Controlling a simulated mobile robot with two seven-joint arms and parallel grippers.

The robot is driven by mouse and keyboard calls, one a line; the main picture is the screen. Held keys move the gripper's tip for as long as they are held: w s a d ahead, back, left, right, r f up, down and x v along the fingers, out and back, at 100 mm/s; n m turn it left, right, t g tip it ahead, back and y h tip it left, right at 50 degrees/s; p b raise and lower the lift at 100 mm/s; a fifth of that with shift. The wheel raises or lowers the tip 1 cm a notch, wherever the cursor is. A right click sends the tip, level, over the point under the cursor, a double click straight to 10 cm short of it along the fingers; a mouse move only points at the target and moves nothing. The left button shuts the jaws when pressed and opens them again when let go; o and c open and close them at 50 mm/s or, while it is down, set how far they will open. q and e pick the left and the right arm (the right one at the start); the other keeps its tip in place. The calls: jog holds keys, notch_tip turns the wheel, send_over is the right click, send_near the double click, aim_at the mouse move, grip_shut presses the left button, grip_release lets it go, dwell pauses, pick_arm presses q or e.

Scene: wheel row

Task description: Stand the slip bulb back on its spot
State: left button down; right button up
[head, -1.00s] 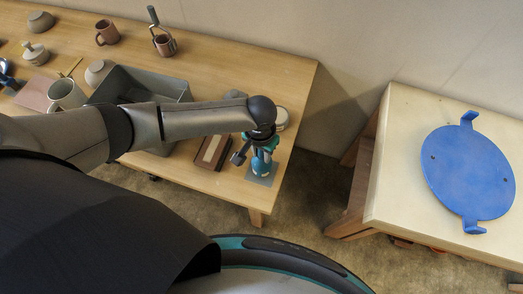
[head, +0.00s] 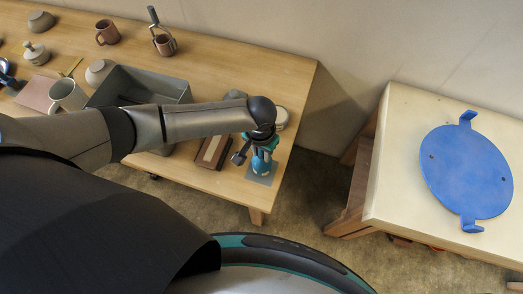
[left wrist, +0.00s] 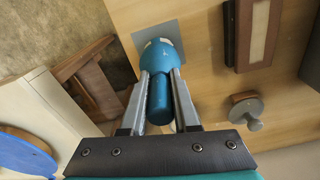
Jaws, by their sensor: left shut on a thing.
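The slip bulb (left wrist: 165,62) is teal-blue with a narrower neck, and its round end points at a grey square (left wrist: 157,33) on the wooden table. My left gripper (left wrist: 160,80) is shut on the bulb, a finger on each side of it. In the head view the bulb (head: 260,162) hangs below my left gripper (head: 262,148), roughly upright, over the grey square (head: 263,177) near the table's front right corner. I cannot tell whether its base touches the square. My right gripper is not in view.
A brown framed block (head: 213,152) lies left of the bulb, and a grey bin (head: 172,88) stands behind my forearm. A lidded round pot (head: 281,118) is behind the gripper. Mugs and bowls fill the left. A blue disc (head: 466,170) lies on a separate pale table.

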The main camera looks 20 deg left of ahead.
pick_arm(q)
jog(key=shift+f+b, duration=0.6)
jog(key=shift+f, duration=0.45)
jog(key=c, duration=0.6)
grip_release()
jog(key=shift+r, duration=0.1)
notch_tip(320, 180, up, 5)
jog(key=p, duration=0.6)
jog(key=shift+s+r, duration=0.15)
jog(key=shift+r, duration=1.3)
